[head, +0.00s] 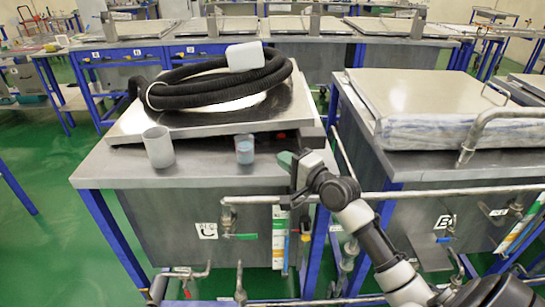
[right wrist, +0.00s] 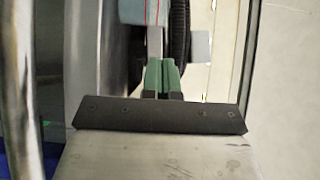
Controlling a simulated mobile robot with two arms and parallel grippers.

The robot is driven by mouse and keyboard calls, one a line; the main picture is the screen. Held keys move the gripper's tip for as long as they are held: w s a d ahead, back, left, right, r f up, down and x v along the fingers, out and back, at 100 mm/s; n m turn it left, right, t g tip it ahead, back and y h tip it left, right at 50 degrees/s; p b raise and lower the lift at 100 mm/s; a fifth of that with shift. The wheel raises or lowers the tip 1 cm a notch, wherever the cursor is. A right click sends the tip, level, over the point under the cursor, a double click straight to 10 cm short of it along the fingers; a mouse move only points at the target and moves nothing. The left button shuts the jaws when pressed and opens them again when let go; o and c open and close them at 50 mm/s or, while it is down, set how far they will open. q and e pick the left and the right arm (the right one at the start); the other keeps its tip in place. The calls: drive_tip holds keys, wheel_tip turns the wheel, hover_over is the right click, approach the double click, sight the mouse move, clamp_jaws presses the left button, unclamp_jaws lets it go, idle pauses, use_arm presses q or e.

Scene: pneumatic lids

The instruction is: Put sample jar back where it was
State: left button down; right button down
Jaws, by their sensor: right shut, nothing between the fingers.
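A small clear jar with pale blue contents (head: 244,150), which I take for the sample jar, stands upright on the front strip of the grey tank top (head: 110,170). In the right wrist view a pale blue piece with red lines (right wrist: 145,12), probably this jar, shows at the top edge, mostly cut off. My right gripper (head: 285,160) is to the right of the jar and apart from it in the head view. Its green fingers (right wrist: 160,76) are together with nothing between them. My left gripper is in neither view.
A larger grey-white cup (head: 158,147) stands left of the jar. Behind them a black ribbed hose (head: 190,97) with a white block (head: 245,56) lies coiled on a metal lid (head: 130,122). Pipes and a valve (head: 240,236) run along the tank front.

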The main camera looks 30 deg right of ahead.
sight(250, 144)
drive_tip(key=w, duration=0.3)
drive_tip(key=w+a, duration=0.1)
drive_tip(key=w, duration=0.2)
drive_tip(key=w+p, duration=0.1)
drive_tip(key=w, duration=0.2)
drive_tip(key=shift+a, duration=0.4)
drive_tip(key=shift+w+a+r+p, duration=0.15)
drive_tip(key=shift+w+a+p, duration=0.05)
drive_tip(key=shift+a+p, duration=0.15)
drive_tip(key=shift+w+a+p, duration=0.3)
drive_tip(key=shift+w+a, duration=0.2)
drive_tip(key=shift+a, duration=0.25)
